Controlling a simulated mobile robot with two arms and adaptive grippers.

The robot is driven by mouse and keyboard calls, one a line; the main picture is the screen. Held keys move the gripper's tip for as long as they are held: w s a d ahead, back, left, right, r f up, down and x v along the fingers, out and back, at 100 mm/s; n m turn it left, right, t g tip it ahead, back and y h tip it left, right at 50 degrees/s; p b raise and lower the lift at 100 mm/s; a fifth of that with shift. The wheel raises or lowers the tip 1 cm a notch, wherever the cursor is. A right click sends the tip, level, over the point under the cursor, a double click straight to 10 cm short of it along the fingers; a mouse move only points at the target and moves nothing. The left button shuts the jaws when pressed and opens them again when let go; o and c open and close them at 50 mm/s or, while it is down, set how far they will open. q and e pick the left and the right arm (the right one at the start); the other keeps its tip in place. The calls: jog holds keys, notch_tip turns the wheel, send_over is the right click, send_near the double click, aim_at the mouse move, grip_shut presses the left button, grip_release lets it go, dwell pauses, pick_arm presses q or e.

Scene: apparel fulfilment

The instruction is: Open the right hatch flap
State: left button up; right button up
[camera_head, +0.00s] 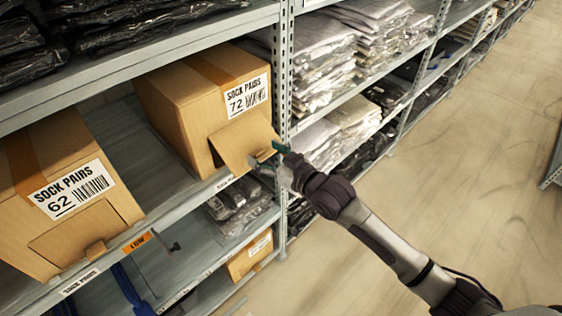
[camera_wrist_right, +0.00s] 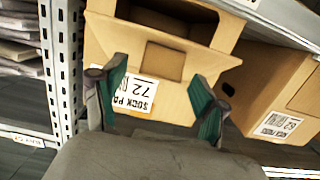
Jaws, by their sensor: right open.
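The right cardboard box (camera_head: 180,92), labelled SOCK PAIRS 72, stands on the middle shelf. Its front hatch flap (camera_head: 242,142) stands tilted outward from the box front, away from the closed position. My right gripper (camera_head: 272,153) is at the flap's outer lower corner, with its fingers apart. In the wrist view my right gripper (camera_wrist_right: 155,98) has its two green pads spread, with the box (camera_wrist_right: 105,45) and its label between and beyond them. I cannot tell whether a finger touches the flap. My left gripper is not in view.
A second box (camera_head: 68,190), SOCK PAIRS 62, stands to the left with its hatch shut. A perforated shelf post (camera_head: 282,85) is close right of the flap. Bagged clothes (camera_head: 345,50) fill the neighbouring bay. The aisle floor (camera_head: 470,160) is clear.

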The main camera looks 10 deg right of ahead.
jog(key=v, duration=1)
